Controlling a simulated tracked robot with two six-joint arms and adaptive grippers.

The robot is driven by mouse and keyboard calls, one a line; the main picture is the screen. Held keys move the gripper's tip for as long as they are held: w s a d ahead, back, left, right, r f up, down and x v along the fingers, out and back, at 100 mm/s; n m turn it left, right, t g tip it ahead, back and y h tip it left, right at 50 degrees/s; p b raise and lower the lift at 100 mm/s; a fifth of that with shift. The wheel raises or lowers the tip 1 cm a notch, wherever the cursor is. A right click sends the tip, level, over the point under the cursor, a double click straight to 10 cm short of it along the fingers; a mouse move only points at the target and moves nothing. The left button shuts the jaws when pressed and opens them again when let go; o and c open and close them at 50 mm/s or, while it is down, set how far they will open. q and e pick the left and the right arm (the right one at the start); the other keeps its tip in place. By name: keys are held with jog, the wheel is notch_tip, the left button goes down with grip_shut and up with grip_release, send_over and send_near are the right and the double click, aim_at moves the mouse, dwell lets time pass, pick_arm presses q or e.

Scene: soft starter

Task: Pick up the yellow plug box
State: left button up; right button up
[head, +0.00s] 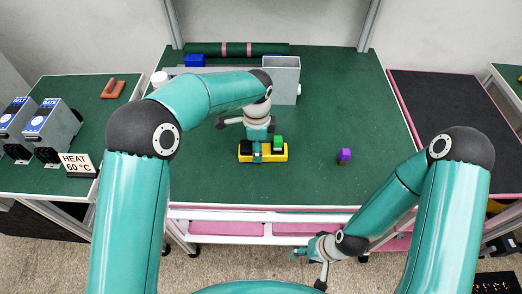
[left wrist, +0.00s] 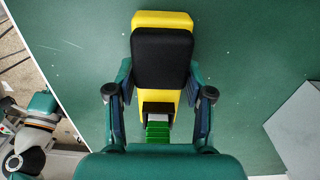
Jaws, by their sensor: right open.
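The yellow plug box (head: 270,157) is on the green table near its front middle, with a black block and a green block on top. In the left wrist view the yellow plug box (left wrist: 163,19) lies lengthwise between my fingers, its black top pad facing me. My left gripper (head: 257,153) points down over the box. In the left wrist view its fingers (left wrist: 160,88) lie along both long sides and appear to touch them. Any gap under the box is hidden. My right gripper (head: 308,252) is open and empty, low in front of the table.
A purple block (head: 344,155) stands to the right on the table. A grey bin (head: 284,80), a blue block (head: 194,60) and a green roll (head: 236,49) are at the back. A heat sign (head: 77,164) stands on the left table. The right front of the table is mostly clear.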

pick_arm(q)
jog(key=c, duration=0.7)
jog(key=shift+r, duration=0.1)
jog(key=shift+w+r, duration=0.1)
jog(key=shift+r, duration=0.45)
jog(key=shift+r+p, duration=0.35)
jog(key=shift+r, duration=9.1)
jog(key=shift+p, duration=0.3)
